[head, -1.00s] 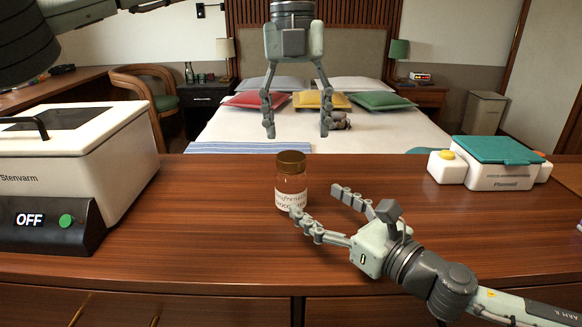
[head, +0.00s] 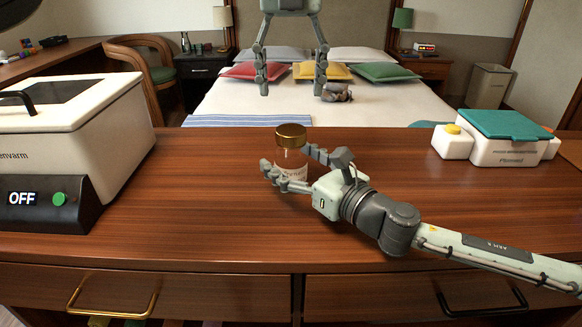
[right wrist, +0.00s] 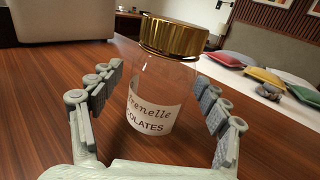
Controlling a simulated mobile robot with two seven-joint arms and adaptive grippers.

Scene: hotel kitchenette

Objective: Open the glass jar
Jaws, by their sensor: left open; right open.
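The glass jar (head: 290,163) stands upright on the wooden counter. It has a gold lid (head: 291,136) on top and a white label. In the right wrist view the jar (right wrist: 152,95) shows between my fingers, its label reading in part "OLATES", with the gold lid (right wrist: 174,38) above finger height. My right gripper (head: 293,170) is open, one finger on either side of the jar's body; in the wrist view gaps show between fingers and glass. My left gripper (head: 291,90) is open and empty, pointing down above and behind the jar in the picture, clear of the lid.
A white appliance (head: 70,130) with an "OFF" display stands at the left of the counter (head: 200,215). A white box with a teal lid (head: 503,125) is at the right. The counter between them is otherwise clear. A bed (head: 240,105) with pillows lies behind.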

